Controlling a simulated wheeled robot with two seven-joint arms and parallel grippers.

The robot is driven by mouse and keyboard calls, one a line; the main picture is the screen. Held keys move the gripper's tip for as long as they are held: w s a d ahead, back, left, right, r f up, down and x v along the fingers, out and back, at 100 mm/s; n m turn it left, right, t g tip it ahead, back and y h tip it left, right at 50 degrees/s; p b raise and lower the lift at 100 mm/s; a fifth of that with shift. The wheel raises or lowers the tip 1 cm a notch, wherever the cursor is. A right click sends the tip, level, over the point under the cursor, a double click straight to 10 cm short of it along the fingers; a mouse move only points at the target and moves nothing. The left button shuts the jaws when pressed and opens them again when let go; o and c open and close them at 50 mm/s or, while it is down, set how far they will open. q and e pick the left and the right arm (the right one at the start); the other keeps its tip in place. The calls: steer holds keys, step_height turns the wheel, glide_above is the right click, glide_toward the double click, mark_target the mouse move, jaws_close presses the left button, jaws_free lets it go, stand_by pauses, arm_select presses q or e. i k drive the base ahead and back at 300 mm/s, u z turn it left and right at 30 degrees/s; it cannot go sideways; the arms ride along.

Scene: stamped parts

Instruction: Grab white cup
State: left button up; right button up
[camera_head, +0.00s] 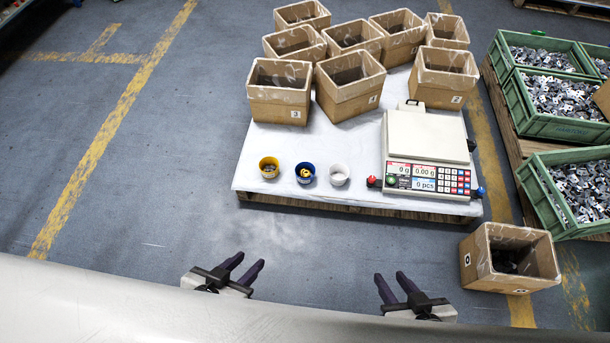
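A small white cup (339,175) stands upright near the front edge of a white-topped pallet (258,150). It is the rightmost of three cups in a row, just left of the scale. My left gripper (248,262) is open and empty over the floor, in front of the pallet and to the left of the white cup. My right gripper (390,280) is open and empty, in front of the pallet and to the right of the white cup. Both grippers are well apart from the cup.
A yellow cup (269,168) and a blue cup (305,173) stand left of the white cup. A counting scale (426,140) stands to its right. Several cardboard boxes (349,97) stand behind. Another box (509,258) is on the floor at right. Green crates (515,97) hold metal parts.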

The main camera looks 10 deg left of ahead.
mark_target(338, 173)
steer(key=k, duration=0.45)
steer(key=u, duration=0.95)
steer(key=i, duration=1.5)
steer(key=z, duration=0.55)
steer(key=i, duration=0.6)
steer(key=z, duration=0.55)
